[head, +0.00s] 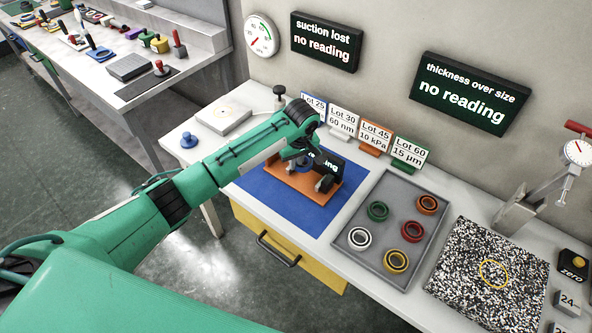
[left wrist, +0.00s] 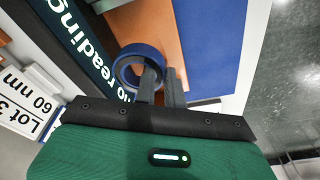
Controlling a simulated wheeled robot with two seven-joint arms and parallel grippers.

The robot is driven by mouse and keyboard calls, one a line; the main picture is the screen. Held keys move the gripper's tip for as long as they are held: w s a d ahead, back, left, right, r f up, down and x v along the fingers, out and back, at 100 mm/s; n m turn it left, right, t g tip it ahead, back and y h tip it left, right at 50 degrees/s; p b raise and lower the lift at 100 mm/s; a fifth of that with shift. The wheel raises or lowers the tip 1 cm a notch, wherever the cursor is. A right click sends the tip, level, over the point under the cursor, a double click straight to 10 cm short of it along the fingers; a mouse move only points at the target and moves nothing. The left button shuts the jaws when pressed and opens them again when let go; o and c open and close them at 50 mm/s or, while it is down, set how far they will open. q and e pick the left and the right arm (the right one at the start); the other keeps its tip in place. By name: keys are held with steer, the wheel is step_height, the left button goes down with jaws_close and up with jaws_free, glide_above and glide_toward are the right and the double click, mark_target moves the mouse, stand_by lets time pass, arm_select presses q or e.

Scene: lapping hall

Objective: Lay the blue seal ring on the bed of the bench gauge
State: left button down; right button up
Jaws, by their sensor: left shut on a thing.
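My left gripper (head: 299,164) is over the bench gauge on the blue mat. In the left wrist view its two dark fingers (left wrist: 162,85) are shut on the blue seal ring (left wrist: 126,60), gripping it by its rim. The gauge has an orange bed (head: 288,184), also seen in the left wrist view (left wrist: 155,28), and a dark display (left wrist: 72,40) partly reading "no reading". In the left wrist view the ring shows against the orange bed beside the display; I cannot tell whether it touches the bed. In the head view the gripper largely hides the ring. My right gripper is not in view.
A grey tray (head: 372,262) right of the mat (head: 252,205) holds several coloured rings. A speckled plate (head: 460,285) with a yellow ring (head: 494,273) lies further right. Lot cards (head: 343,121) stand behind the gauge. A dial stand (head: 520,209) is at the right end.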

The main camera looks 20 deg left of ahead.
mark_target(297, 170)
arm_select(q)
steer(key=shift+f, duration=2.55)
steer(key=c, duration=1.5)
jaws_free()
steer(key=shift+f, duration=0.1)
steer(key=r, duration=0.4)
steer(key=s+d+r, duration=0.1)
steer(key=r, duration=0.3)
steer(key=r+b, duration=0.1)
steer(key=r, duration=0.3)
steer(key=shift+s+d+r, duration=0.1)
steer(key=shift+s+d, duration=0.05)
